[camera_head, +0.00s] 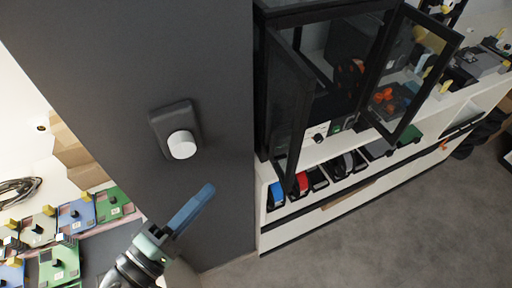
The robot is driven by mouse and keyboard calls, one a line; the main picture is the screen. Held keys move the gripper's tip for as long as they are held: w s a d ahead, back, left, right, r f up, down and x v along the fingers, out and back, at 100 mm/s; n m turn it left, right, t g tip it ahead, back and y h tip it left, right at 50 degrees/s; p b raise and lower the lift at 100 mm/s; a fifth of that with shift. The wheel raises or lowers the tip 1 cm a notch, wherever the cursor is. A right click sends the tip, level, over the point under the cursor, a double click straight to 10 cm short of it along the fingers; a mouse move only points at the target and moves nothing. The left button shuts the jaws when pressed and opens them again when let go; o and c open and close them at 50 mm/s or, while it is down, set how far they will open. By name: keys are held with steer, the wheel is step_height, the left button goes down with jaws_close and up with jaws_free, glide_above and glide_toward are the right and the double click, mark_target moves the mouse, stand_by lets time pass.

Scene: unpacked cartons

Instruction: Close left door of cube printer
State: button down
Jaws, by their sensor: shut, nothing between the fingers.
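The cube printer is a black-framed cabinet (327,10) on a white bench at the upper right. Its left door (289,95), a dark glazed panel, stands open and swung out toward me. Its right door (416,68) also stands open, angled out to the right. Orange parts show inside, and a small panel with a knob shows low on the front. My gripper (200,200) is at the lower middle, its blue fingers together and empty, pointing up and right. It is left of and lower in the picture than the left door, apart from it.
A dark grey pillar or wall (215,110) with a white-knobbed box (182,144) fills the middle left. The white bench (300,222) has red, blue and black items in its open shelf. Grey floor (340,255) is clear in front. Several coloured devices lie at lower left.

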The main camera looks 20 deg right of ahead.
steer(key=w+d+p, duration=0.3)
steer(key=d+p, duration=0.1)
steer(key=d, duration=0.7)
steer(key=shift+w+d+p, duration=0.3)
steer(key=shift+w+p, duration=0.1)
